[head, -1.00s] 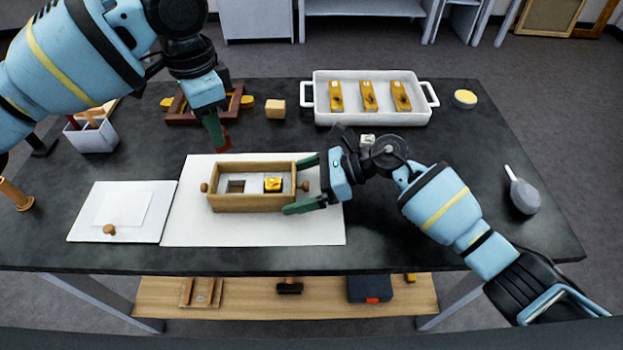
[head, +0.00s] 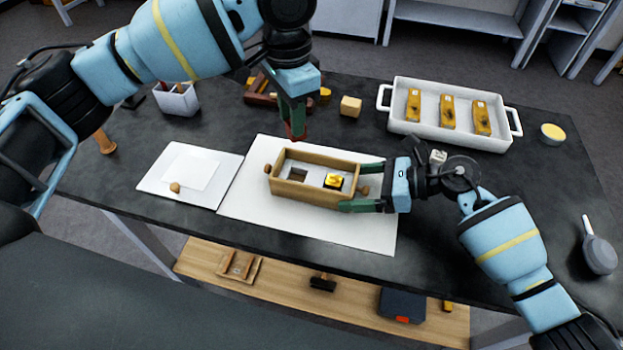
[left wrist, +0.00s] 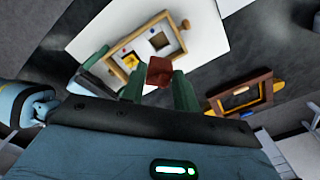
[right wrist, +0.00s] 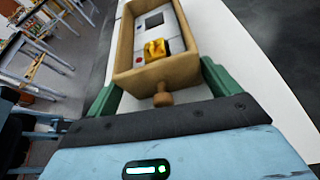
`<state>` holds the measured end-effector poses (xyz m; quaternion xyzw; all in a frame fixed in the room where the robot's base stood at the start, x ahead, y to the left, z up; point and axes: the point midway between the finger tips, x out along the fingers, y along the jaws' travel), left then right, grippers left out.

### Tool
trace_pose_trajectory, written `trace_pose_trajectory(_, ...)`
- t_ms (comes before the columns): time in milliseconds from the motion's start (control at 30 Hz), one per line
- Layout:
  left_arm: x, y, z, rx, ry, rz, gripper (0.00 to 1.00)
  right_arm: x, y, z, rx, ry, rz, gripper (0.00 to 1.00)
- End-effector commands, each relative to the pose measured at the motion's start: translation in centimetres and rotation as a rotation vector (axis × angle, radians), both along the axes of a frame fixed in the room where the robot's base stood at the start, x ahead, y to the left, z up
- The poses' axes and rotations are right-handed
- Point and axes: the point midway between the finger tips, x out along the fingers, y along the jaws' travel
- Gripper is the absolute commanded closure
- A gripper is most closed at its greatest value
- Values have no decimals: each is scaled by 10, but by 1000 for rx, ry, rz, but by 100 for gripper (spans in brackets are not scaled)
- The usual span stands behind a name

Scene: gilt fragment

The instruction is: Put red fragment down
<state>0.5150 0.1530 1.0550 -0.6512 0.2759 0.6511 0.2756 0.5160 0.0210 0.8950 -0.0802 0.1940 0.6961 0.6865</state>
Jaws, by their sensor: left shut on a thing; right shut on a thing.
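The red fragment (head: 297,132) is dark red and held in my left gripper (head: 294,128), above the white sheet just behind the wooden box. In the left wrist view the red fragment (left wrist: 159,71) sits between the two green fingers. The open wooden box (head: 307,196) has round knobs at its ends. Its left part shows a square dark recess (head: 298,175); its right part holds a gold fragment (head: 334,181). My right gripper (head: 352,188) is shut around the box's right end, also seen in the right wrist view, fingers on both long sides.
The box stands on a white sheet (head: 360,235). A white board with paper (head: 155,180) lies left. A white tray (head: 400,128) with gold-coloured pieces stands back right. A brown frame (head: 258,90) and a small wooden block (head: 350,106) are behind the left gripper.

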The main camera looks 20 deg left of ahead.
Motion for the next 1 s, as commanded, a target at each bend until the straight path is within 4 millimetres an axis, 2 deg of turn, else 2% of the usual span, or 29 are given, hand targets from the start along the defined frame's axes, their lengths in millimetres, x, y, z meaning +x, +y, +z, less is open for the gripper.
trace_pose_trajectory(300,-3,-3,-19,1,1,503,92,0,0,0,1,0,0,38)
trace_pose_trajectory(500,-4,-4,-25,-1,0,719,92,0,0,0,1,0,0,38)
trace_pose_trajectory(667,-4,-4,-28,-1,0,794,92,0,0,0,1,0,0,38)
trace_pose_trajectory(867,-4,-4,-30,1,0,806,92,0,0,0,1,0,0,38)
trace_pose_trajectory(1000,-5,-3,-49,4,1,806,92,0,0,0,1,0,0,38)
